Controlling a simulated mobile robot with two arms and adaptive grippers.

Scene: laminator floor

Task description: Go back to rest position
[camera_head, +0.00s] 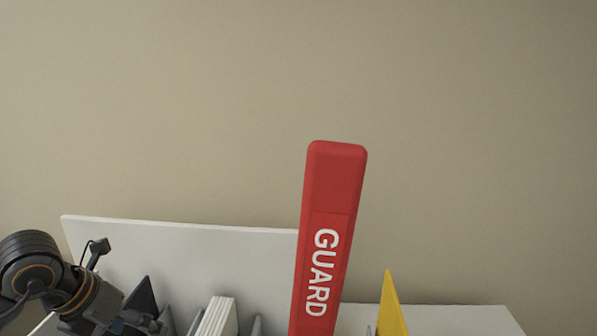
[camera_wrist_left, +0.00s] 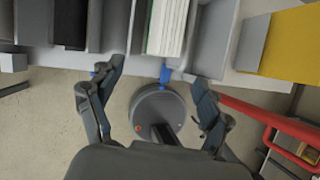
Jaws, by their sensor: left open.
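My left arm comes in at the lower left of the head view. Its gripper (camera_head: 140,322) is at the bottom edge, partly cut off, in front of the white panel. In the left wrist view the two dark fingers of the left gripper (camera_wrist_left: 158,84) are spread wide apart, with nothing between them. The fingertips are near the front edge of a grey holder with slots (camera_wrist_left: 213,45). My right gripper is in neither view.
A red upright bar marked GUARD (camera_head: 329,230) stands in the middle. A white panel (camera_head: 190,255), a white stack (camera_head: 217,318) and a yellow piece (camera_head: 390,308) line the bottom. A red rail (camera_wrist_left: 270,115) runs right of the gripper. The wall above is bare.

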